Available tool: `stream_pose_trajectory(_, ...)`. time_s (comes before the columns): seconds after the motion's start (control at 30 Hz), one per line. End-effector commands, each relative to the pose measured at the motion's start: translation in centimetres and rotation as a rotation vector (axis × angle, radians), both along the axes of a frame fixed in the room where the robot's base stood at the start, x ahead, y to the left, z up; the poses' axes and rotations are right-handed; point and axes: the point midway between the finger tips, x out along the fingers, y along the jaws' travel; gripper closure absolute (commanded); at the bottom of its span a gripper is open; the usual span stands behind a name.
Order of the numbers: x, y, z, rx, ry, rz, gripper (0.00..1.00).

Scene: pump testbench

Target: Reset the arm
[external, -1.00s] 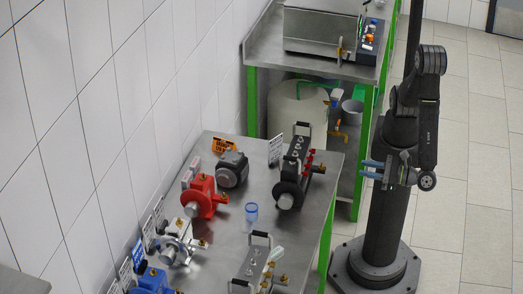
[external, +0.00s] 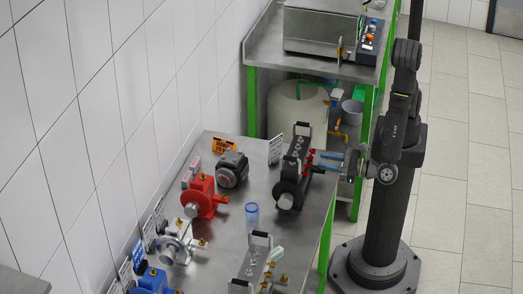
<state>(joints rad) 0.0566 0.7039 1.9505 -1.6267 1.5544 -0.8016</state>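My gripper (external: 328,161) is at the right edge of the near steel bench (external: 232,262). Its two blue fingers point left and are spread apart, with nothing visible between them. In the picture the fingertips lie close to the red fittings (external: 309,160) of a black pump block (external: 291,170). I cannot tell whether they touch.
The near bench holds a red pump (external: 203,197), a dark grey pump (external: 232,169), a silver pump (external: 176,241), a blue pump (external: 152,281), a blue clear cup (external: 252,215) and a metal manifold (external: 256,266). A second bench (external: 268,50) stands behind. The tiled floor (external: 465,190) at right is clear.

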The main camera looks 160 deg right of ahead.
Motion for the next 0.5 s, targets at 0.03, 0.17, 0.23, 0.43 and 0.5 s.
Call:
stream_pose_trajectory(0.03, -0.1, -0.8, 0.0, -0.001, 0.000, -0.003, 0.74)
stream_pose_trajectory(0.17, 0.0, -2.2, 0.0, 0.000, 0.000, -0.002, 0.74)
stream_pose_trajectory(0.23, 0.0, -2.7, 0.0, 0.000, 0.000, -0.002, 0.74)
stream_pose_trajectory(0.43, 0.0, -3.4, 0.0, 0.000, 0.001, 0.000, 0.74)
stream_pose_trajectory(0.5, 0.0, -3.4, 0.0, 0.000, 0.001, 0.001, 0.74)
